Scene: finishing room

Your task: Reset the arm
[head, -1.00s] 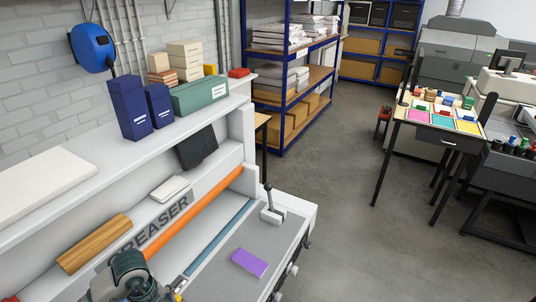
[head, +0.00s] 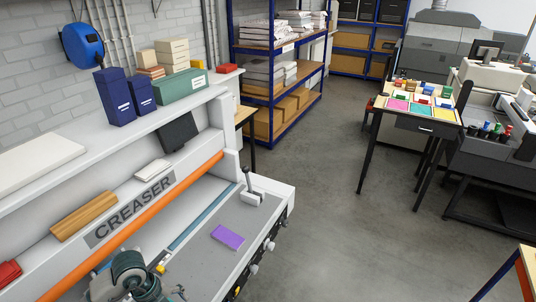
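A dark green-grey rounded part of one of my arms (head: 130,272) shows at the bottom left, in front of the creaser bed. Its fingers cannot be made out, so I cannot tell whether that gripper is open or shut, or whether it holds anything. My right gripper is out of view. The creaser (head: 265,190) is a white machine with an orange bar and a grey bed. A small lever with a dark handle (head: 248,182) stands at the bed's far end.
A purple pad (head: 227,237) lies on the creaser bed. A wooden block (head: 84,216) lies on the ledge above. Blue shelving (head: 285,130) stands behind. A table with coloured cards (head: 414,122) stands at right. Grey floor between is clear. A table corner (head: 527,260) shows at lower right.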

